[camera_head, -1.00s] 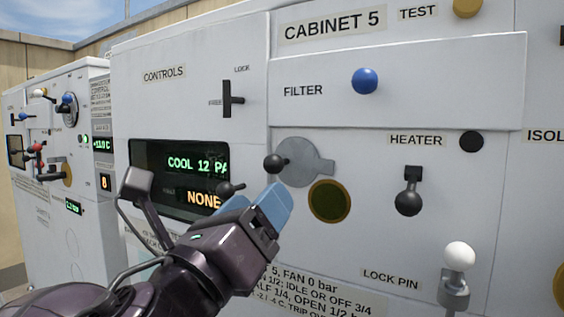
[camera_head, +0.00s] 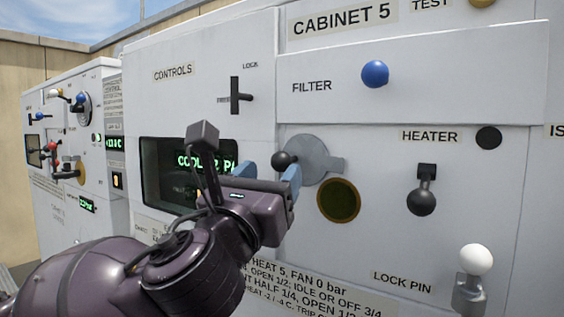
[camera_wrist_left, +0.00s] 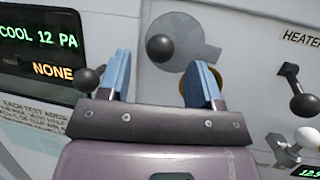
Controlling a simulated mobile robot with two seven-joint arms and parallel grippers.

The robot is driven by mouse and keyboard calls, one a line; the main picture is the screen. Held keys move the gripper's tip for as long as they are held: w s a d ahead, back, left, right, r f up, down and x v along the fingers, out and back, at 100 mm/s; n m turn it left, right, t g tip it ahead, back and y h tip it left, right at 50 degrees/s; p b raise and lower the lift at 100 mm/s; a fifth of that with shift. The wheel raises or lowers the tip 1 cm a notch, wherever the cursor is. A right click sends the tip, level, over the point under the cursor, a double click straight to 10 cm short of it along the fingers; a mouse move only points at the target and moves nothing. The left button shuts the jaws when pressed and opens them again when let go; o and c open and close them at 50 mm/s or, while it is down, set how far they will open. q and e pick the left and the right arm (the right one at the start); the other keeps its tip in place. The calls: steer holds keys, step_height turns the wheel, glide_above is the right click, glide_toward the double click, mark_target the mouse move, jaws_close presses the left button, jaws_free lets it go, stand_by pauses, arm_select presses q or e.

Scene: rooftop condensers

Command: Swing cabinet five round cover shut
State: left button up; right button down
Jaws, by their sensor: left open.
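The round cover (camera_head: 316,163) of cabinet five is a flat grey disc with a small tab on its right and a black ball knob (camera_head: 284,160) on its left. It lies up and left of a dark amber round window (camera_head: 339,200), which is largely uncovered. My left gripper (camera_head: 270,176) is open with blue fingers, close to the knob. In the left wrist view the knob (camera_wrist_left: 160,48) appears between and just beyond the open fingers (camera_wrist_left: 163,82), with no clear contact. The right finger partly hides the amber window (camera_wrist_left: 214,76) there. My right gripper is not in view.
The display (camera_head: 170,180) and another black ball-ended lever (camera_wrist_left: 88,80) are left of the gripper. The heater lever (camera_head: 421,195), white lock pin knob (camera_head: 476,260) and blue filter knob (camera_head: 375,74) are to the right and above. Another cabinet (camera_head: 70,165) stands far left.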

mark_target(277, 168)
arm_select(q)
steer(key=shift+x, duration=2.35)
